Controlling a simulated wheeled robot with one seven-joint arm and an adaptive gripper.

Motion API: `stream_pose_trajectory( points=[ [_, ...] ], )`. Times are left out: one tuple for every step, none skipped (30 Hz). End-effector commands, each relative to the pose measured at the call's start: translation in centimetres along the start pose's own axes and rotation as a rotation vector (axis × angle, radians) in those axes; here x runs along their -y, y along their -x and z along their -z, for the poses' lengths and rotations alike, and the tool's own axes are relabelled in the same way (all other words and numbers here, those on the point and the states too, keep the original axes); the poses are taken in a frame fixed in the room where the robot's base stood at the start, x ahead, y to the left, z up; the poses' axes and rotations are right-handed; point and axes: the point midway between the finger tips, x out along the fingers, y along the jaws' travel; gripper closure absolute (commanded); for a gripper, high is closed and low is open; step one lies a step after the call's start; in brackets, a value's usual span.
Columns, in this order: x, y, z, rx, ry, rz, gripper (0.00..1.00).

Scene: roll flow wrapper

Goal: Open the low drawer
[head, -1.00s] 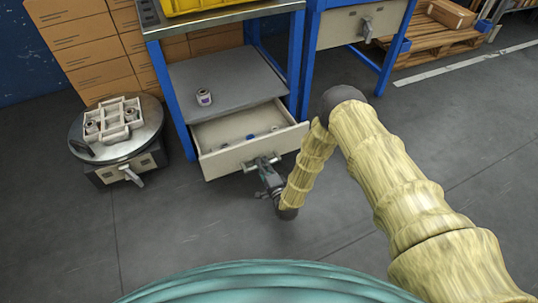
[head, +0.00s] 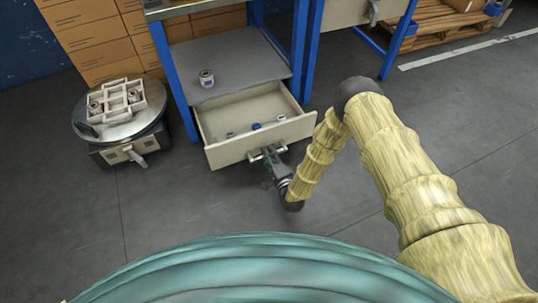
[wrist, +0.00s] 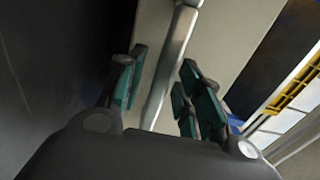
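The low drawer (head: 240,149) of the blue-framed bench is pulled out. Its light interior shows, with several small items inside, one of them blue. Its bar handle (head: 268,152) is on the front face. My gripper (head: 270,160) is at this handle, in front of the drawer. In the wrist view the metal handle bar (wrist: 172,65) runs between the two dark green-padded fingers of my gripper (wrist: 165,90). The fingers stand apart on either side of the bar, with a gap visible at the right finger. Contact at the left finger is unclear.
A grey shelf (head: 225,65) above the drawer holds a small can (head: 206,78). A round-topped unit (head: 120,125) with a grey fixture stands at left. Stacked cartons (head: 95,35) are behind. A second bench with a drawer (head: 350,10) is at right. Floor in front is clear.

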Motion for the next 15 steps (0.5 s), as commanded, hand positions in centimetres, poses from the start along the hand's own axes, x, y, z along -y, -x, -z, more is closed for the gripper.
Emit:
stream_pose_trajectory(
  points=[
    [0.0, 0.0, 0.0, 0.0, 0.0, 0.0, 0.64],
    [0.0, 0.0, 0.0, 0.0, 0.0, 0.0, 0.64],
    [0.0, 0.0, 0.0, 0.0, 0.0, 0.0, 0.64],
    [0.0, 0.0, 0.0, 0.0, 0.0, 0.0, 0.64],
    [0.0, 0.0, 0.0, 0.0, 0.0, 0.0, 0.64],
    [0.0, 0.0, 0.0, 0.0, 0.0, 0.0, 0.64],
    [0.0, 0.1, 0.0, 0.0, -0.001, 0.0, 0.64],
    [0.0, 0.1, 0.0, 0.0, -0.001, 0.0, 0.64],
    [0.0, 0.3, 0.0, 0.0, -0.001, -0.001, 0.64],
    [0.0, 0.5, 0.0, 0.0, -0.001, -0.001, 0.64],
    [0.0, 0.8, 0.0, 0.0, -0.001, -0.001, 0.64],
    [0.0, 1.2, 0.0, 0.0, 0.0, -0.001, 0.64],
    [-0.1, 1.5, 0.0, 0.0, 0.0, -0.001, 0.64],
    [-0.1, 2.0, 0.0, 0.0, -0.001, -0.002, 0.64],
    [-0.1, 2.6, 0.1, 0.0, -0.001, -0.002, 0.64]
  ],
)
